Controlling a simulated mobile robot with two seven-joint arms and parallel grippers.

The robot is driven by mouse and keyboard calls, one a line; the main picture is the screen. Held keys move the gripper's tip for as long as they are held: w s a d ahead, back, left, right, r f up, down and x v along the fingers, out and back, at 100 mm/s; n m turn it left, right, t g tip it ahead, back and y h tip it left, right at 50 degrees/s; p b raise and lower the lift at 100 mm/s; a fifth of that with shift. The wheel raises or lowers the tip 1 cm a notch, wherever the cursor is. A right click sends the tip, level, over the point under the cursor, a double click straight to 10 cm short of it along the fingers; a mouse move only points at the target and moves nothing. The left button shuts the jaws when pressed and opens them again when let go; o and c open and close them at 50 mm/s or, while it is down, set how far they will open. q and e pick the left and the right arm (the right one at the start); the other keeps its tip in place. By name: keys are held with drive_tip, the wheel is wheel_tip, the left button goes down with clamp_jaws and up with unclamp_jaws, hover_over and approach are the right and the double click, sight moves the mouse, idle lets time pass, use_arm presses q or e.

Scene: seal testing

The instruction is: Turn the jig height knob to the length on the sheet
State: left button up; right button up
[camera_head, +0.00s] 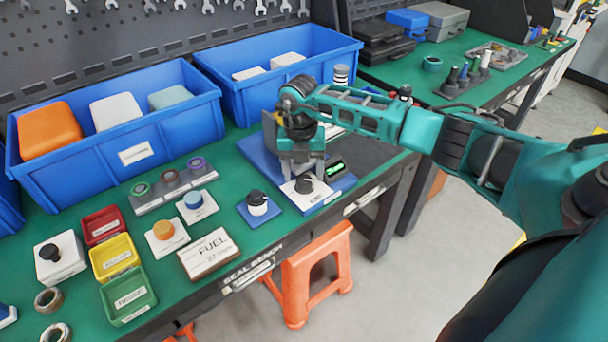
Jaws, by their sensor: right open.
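The jig (259,155) has a blue base and stands at the right end of the green bench. A black knob (305,186) sits on a white plate at its front, beside a small display with green digits (335,168). My right gripper (302,173) points down over this knob, open, with a finger on either side. I cannot tell whether the fingers touch it. The arm and gripper hide much of the jig. The sheet (208,252) lies at the bench's front edge and reads "FUEL" with a smaller line, perhaps 27 mm. My left gripper is not in view.
A black-and-white knob on a blue base (257,204) stands left of the jig. Blue (193,200) and orange (163,231) knobs stand farther left, near red, yellow and green bins (128,296). Blue crates (130,150) line the back. An orange stool (315,275) stands below the bench.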

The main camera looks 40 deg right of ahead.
sight(302, 179)
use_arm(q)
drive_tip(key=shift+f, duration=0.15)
use_arm(e)
wheel_tip(302, 179, up, 11)
drive_tip(key=shift+a, duration=0.15)
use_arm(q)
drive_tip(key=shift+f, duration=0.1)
use_arm(e)
drive_tip(key=shift+w, duration=0.1)
